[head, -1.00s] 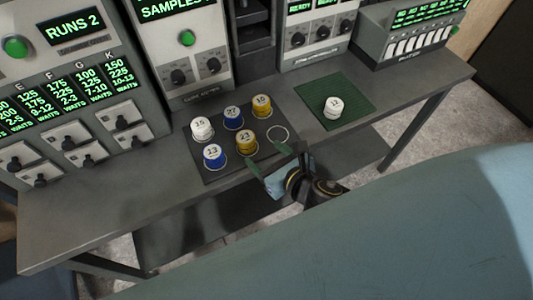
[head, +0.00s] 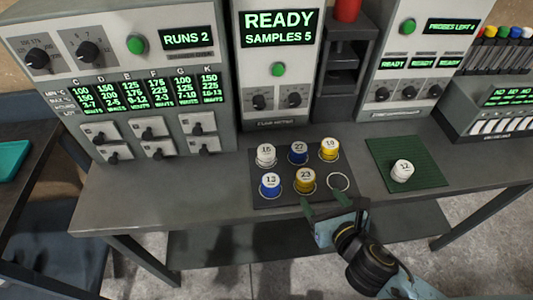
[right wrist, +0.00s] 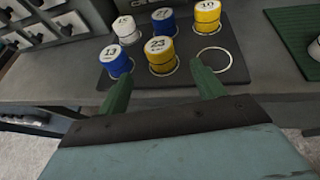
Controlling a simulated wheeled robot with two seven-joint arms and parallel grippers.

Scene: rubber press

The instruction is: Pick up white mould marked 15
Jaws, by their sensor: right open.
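The white mould marked 15 (head: 266,155) stands upright at the back left of a dark tray (head: 262,201). It also shows in the right wrist view (right wrist: 126,29), beyond the blue mould marked 13. My right gripper (head: 324,206) is open and empty at the tray's front edge, in front of the yellow mould marked 23 (head: 305,181) and an empty ring (head: 338,182). In the right wrist view its green fingers (right wrist: 162,88) are spread, with nothing between them. The white mould is farther back and to the left of the gripper. My left gripper is not in view.
Blue moulds 13 (head: 270,186) and 27 (head: 298,152) and a yellow mould (head: 329,149) share the tray. Another white mould, marked 12 (head: 402,171), sits on a green mat (head: 427,177). Machines line the back. The bench's left side (head: 150,195) is clear.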

